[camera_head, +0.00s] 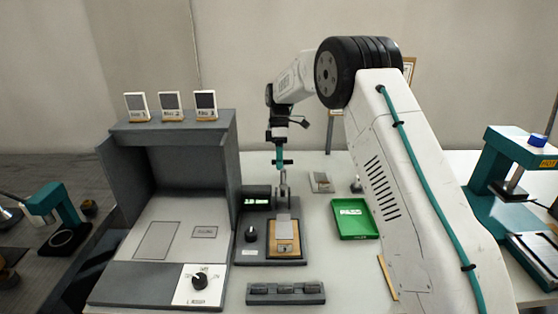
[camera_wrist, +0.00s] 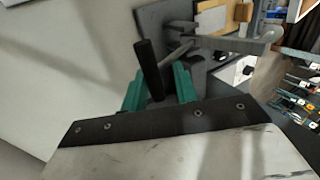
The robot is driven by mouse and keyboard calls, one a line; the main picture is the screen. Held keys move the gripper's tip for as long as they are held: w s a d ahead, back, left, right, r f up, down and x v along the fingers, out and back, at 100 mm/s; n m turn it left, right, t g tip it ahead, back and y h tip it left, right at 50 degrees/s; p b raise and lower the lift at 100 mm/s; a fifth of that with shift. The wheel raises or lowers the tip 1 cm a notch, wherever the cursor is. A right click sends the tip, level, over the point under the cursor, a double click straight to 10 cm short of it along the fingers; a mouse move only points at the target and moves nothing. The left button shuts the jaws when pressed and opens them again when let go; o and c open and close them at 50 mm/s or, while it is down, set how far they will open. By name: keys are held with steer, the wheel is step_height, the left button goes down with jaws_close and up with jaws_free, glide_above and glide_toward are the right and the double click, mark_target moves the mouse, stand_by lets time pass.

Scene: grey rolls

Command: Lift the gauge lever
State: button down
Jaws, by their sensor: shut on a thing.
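The gauge (camera_head: 268,246) stands on the white table in the middle of the head view. It has a small lit green display (camera_head: 257,200), a black knob and a pale piece on a tan block at its front. My gripper (camera_head: 282,164) points down at the gauge's back. In the wrist view, my gripper's teal fingers (camera_wrist: 158,88) are shut on the black grip of the gauge lever (camera_wrist: 148,63). A grey rod (camera_wrist: 178,52) runs from near the grip toward the gauge. The lever's lower end is partly hidden, and its exact angle is hard to tell.
A grey booth (camera_head: 170,140) with several cards on top stands at left. A green tray (camera_head: 355,218) lies right of the gauge, a dark rack (camera_head: 286,293) in front. A teal press (camera_head: 505,165) stands far right. My arm covers part of the table.

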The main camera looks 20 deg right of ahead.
steer(key=shift+d+f, duration=0.15)
steer(key=shift+f, duration=0.55)
steer(key=c, duration=1.5)
jaws_free()
steer(key=shift+o, duration=0.2)
steer(key=shift+f, duration=0.1)
steer(key=a+v, duration=0.1)
steer(key=v, duration=0.7)
steer(key=shift+d+r, duration=0.35)
steer(key=shift+d, duration=0.1)
steer(key=shift+w, duration=0.1)
